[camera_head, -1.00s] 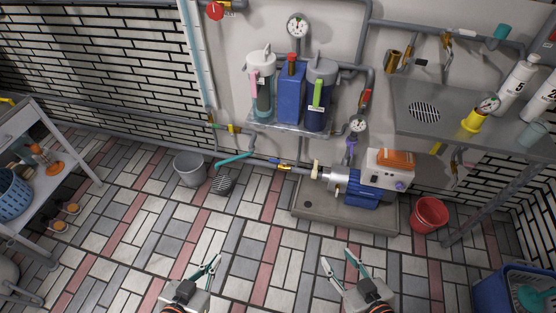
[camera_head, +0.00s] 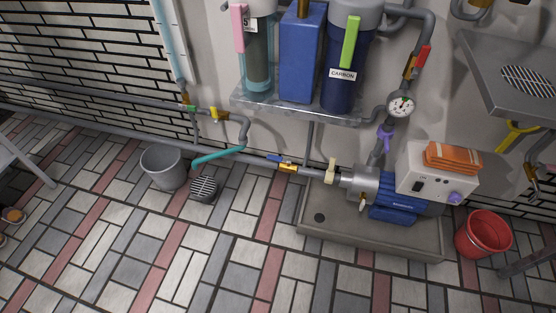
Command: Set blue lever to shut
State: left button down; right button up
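The blue lever (camera_head: 279,158) is small and sits on a brass valve (camera_head: 288,168) in the grey pipe low along the wall, left of the pump. The lever appears to lie roughly along the pipe, though it is too small to be sure of its exact angle. Nothing covers it. Neither of my grippers shows in the head view now.
A pump (camera_head: 395,205) stands on a grey plinth (camera_head: 400,241) right of the valve. A grey bucket (camera_head: 163,167) and a floor drain (camera_head: 204,189) are to the left, a red bucket (camera_head: 482,236) to the right. A filter shelf (camera_head: 300,110) juts out above. The tiled floor (camera_head: 230,260) in front is clear.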

aim_at(269, 156)
jog(key=i+z, duration=0.35)
jog(key=i+j+z, duration=0.35)
jog(key=i, duration=0.2)
jog(key=l, duration=0.1)
